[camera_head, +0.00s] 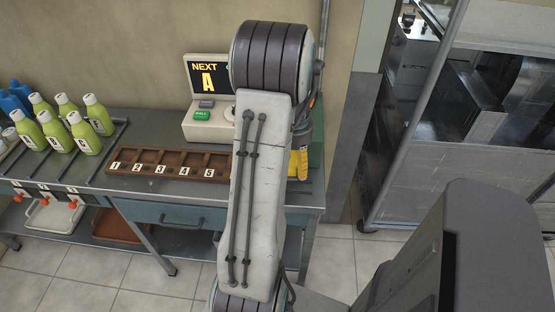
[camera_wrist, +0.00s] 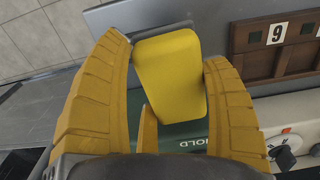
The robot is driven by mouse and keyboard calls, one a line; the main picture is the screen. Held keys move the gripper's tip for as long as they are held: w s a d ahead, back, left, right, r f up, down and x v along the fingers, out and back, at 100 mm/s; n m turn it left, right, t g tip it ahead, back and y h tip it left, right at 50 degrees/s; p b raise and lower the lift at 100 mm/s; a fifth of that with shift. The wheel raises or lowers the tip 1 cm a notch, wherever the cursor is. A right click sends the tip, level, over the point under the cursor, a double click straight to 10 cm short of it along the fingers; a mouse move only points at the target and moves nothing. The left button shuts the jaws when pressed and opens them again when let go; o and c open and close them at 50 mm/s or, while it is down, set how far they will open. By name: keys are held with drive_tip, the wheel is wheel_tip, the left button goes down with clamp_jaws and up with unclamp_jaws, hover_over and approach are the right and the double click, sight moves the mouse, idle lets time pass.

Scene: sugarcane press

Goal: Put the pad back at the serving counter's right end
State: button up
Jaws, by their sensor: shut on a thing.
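A smooth, bright yellow block, which looks like the pad (camera_wrist: 170,75), is between the ridged ochre fingers of my gripper (camera_wrist: 165,95) in the wrist view. The gripper is shut on it, with one finger on each side. The pad's lower end is partly hidden by the fingers. In the head view my arm hides most of the gripper; a bit of yellow (camera_head: 298,163) shows beside the arm, over the right end of the serving counter (camera_head: 312,193). A dark green surface marked HOLD (camera_wrist: 190,133) is below the fingers. I cannot tell whether the pad touches the counter.
A brown numbered tray (camera_head: 170,155) lies left of my arm. A cream machine with a NEXT A screen (camera_head: 207,75) stands behind it. Several green bottles (camera_head: 85,137) stand at the far left. A metal-framed press cabinet (camera_head: 440,130) stands to the right, past a floor gap.

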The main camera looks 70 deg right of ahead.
sight(301, 189)
drive_tip(key=shift+m, duration=0.3)
drive_tip(key=shift+s+d+f+b, duration=0.1)
drive_tip(key=shift+s+f+b, duration=0.4)
drive_tip(key=shift+f+b, duration=0.5)
drive_tip(key=shift+s+d+f+b, duration=0.1)
drive_tip(key=shift+s+f+b, duration=0.35)
drive_tip(key=shift+f+b, duration=0.6)
drive_tip(key=shift+s+f+b, duration=0.5)
drive_tip(key=shift+f+b, duration=0.2)
drive_tip(key=shift+f, duration=0.6)
drive_tip(key=shift+f+b, duration=0.3)
drive_tip(key=shift+f, duration=0.1)
drive_tip(key=o, duration=1.2)
drive_tip(key=shift+o, duration=0.2)
drive_tip(key=shift+r, duration=0.1)
